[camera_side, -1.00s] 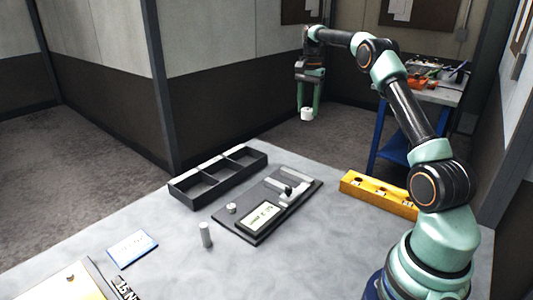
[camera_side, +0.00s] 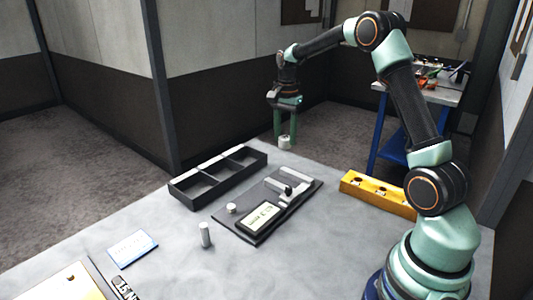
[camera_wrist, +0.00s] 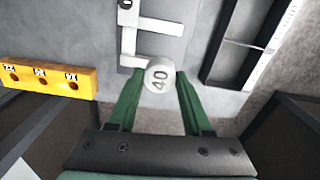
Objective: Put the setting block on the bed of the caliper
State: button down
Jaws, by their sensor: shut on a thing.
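My gripper (camera_side: 285,138) is shut on a pale round block (camera_side: 285,144) and holds it in the air beyond the table's far edge. In the wrist view the block (camera_wrist: 159,74), marked 40, sits between my green fingertips (camera_wrist: 156,88). I take it for the setting block. The caliper (camera_side: 240,229) lies on the table on a dark base plate, with a display, pale jaws and a small round knob-like piece at its left end. In the wrist view pale caliper parts (camera_wrist: 128,45) show just beyond the block. The block is apart from the caliper.
A black tray (camera_side: 192,200) with three compartments lies left of the caliper. A yellow block with holes (camera_side: 376,199) lies to its right, also in the wrist view (camera_wrist: 48,76). A grey cylinder (camera_side: 206,235) and a blue-edged card (camera_side: 132,248) are in front. The table between them is clear.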

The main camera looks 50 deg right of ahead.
notch_tip(320, 180, down, 13)
jog(key=shift+r, duration=0.1)
dwell(0.4)
jog(key=shift+c, duration=1.6)
grip_release()
